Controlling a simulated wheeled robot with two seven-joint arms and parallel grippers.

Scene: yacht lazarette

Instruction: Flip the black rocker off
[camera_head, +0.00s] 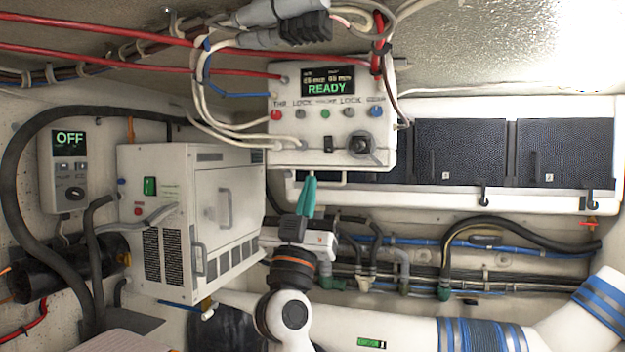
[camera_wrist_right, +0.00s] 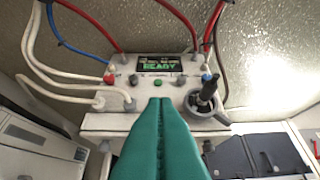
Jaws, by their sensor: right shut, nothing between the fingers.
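A white control box (camera_head: 285,155) hangs at the top middle, with a lit screen (camera_head: 328,88) reading READY. It carries a row of small coloured buttons and a black lever-like control (camera_head: 360,143) on a grey round base at lower right; this control also shows in the right wrist view (camera_wrist_right: 204,100). A small dark piece (camera_head: 328,172) shows below the box; I cannot tell whether it is the black rocker. My right gripper (camera_head: 310,180) has teal fingers, shut and empty, pointing up just below the box. In the right wrist view its fingertips (camera_wrist_right: 160,101) overlap the box's lower front; contact is unclear.
A white cabinet (camera_head: 228,200) with a green switch stands left of my right gripper. A grey panel (camera_head: 70,165) reading OFF, with a dark knob, is on the left wall. Cables and hoses crowd around. Dark panels (camera_head: 460,152) line the right wall.

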